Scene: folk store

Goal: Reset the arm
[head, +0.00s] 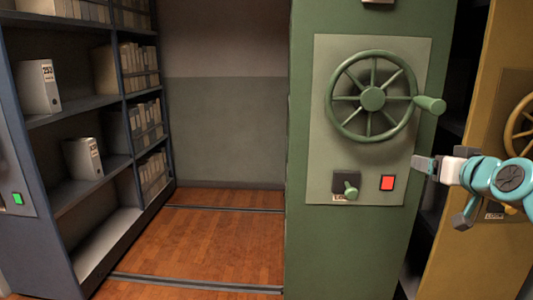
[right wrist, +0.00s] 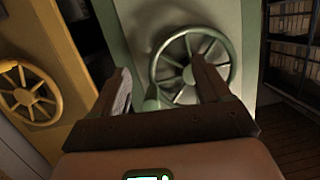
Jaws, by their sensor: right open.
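My right gripper (head: 436,172) comes in from the right in the head view, in front of the right edge of the green cabinet. In the right wrist view its two fingers (right wrist: 162,78) are spread apart with nothing between them. Beyond them is the green handwheel (right wrist: 190,65), which has spokes and a side knob. In the head view, the handwheel (head: 372,98) is on the green cabinet's panel, above and left of the gripper. The gripper appears clear of the wheel. My left gripper is not in view.
Blue shelves (head: 62,105) with binders stand at left. Open wooden floor (head: 225,235) with rails lies between.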

